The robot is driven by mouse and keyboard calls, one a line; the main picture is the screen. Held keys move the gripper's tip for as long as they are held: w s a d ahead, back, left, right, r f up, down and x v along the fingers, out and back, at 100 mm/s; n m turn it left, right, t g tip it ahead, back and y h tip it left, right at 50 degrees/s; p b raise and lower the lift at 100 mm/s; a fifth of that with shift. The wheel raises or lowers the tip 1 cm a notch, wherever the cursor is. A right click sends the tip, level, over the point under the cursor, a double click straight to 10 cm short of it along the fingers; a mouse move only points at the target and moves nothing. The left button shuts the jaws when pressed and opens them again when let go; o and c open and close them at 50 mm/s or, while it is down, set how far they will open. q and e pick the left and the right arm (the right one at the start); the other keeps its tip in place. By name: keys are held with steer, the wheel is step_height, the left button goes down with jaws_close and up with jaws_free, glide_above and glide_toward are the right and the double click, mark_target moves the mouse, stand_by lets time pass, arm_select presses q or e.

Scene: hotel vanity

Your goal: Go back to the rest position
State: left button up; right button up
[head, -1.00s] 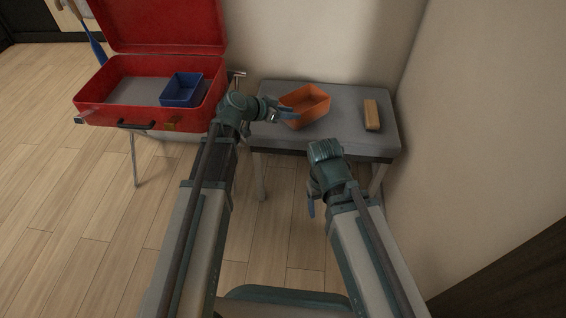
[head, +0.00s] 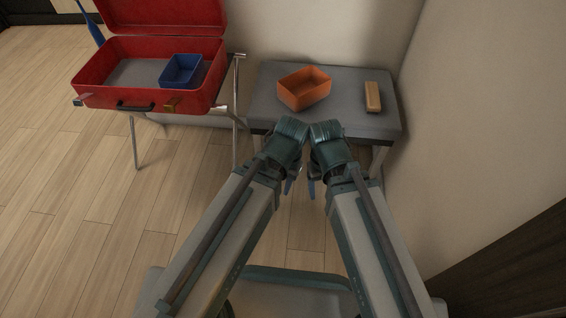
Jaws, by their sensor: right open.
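Both my arms are folded back side by side in front of the grey bench. My left gripper (head: 289,187) points down below its wrist, mostly hidden by the arm, so its jaws cannot be made out.
The grey bench (head: 345,112) holds an orange box (head: 303,92) and a tan block (head: 373,97). An open red suitcase (head: 100,92) with a blue box (head: 180,70) inside stands on a metal-legged rack to the left. A wall closes the right side. The left floor is clear.

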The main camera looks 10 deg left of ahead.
step_height(320, 180, up, 40)
steer(key=p, duration=3.9)
steer(key=shift+f, duration=0.2)
